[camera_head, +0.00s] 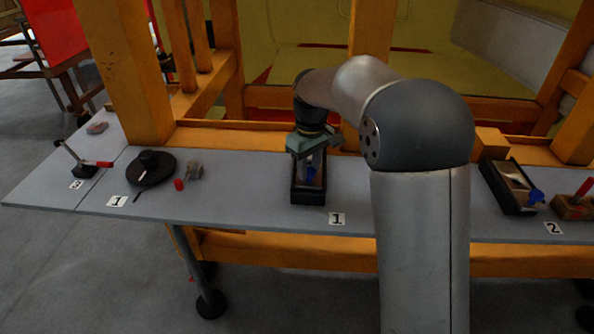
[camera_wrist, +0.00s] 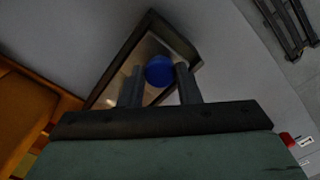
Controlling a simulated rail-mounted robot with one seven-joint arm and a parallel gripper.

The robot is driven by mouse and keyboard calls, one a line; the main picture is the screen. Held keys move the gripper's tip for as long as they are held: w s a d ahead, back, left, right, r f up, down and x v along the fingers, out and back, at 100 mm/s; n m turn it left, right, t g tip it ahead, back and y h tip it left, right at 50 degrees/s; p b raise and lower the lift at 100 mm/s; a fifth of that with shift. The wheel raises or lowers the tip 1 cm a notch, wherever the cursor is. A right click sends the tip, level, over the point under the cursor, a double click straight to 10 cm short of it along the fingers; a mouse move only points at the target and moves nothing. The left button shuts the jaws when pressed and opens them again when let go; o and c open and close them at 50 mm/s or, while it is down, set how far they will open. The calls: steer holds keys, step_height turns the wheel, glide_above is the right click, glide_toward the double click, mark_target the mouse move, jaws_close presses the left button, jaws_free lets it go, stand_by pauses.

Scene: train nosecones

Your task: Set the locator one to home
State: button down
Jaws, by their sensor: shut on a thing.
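A black open-topped box (camera_head: 308,196) with a blue knob (camera_head: 312,174) stands on the grey bench, beside a label reading 1 (camera_head: 337,219). My gripper (camera_head: 309,160) points down over this box. In the wrist view the blue knob (camera_wrist: 159,70) sits between the two fingers of my gripper (camera_wrist: 160,84), which are shut on it. The box (camera_wrist: 196,45) shows tilted around the fingers there. My gripper and its fingers hide part of the box's inside. A round black disc (camera_head: 151,168) lies farther left by another label reading 1 (camera_head: 117,201).
A small clamp with a red tip (camera_head: 188,176) stands right of the disc. A second black box (camera_head: 512,188) and a red-handled block (camera_head: 575,205) are at right. Orange posts and beams rise behind the bench.

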steer(key=shift+w+r, duration=0.15)
steer(key=shift+w, duration=0.25)
steer(key=c, duration=1.1)
jaws_free()
steer(key=shift+w, duration=0.15)
steer(key=shift+o, duration=0.2)
step_height(320, 180, up, 17)
steer(key=shift+r+p, duration=0.15)
steer(key=shift+p, duration=0.15)
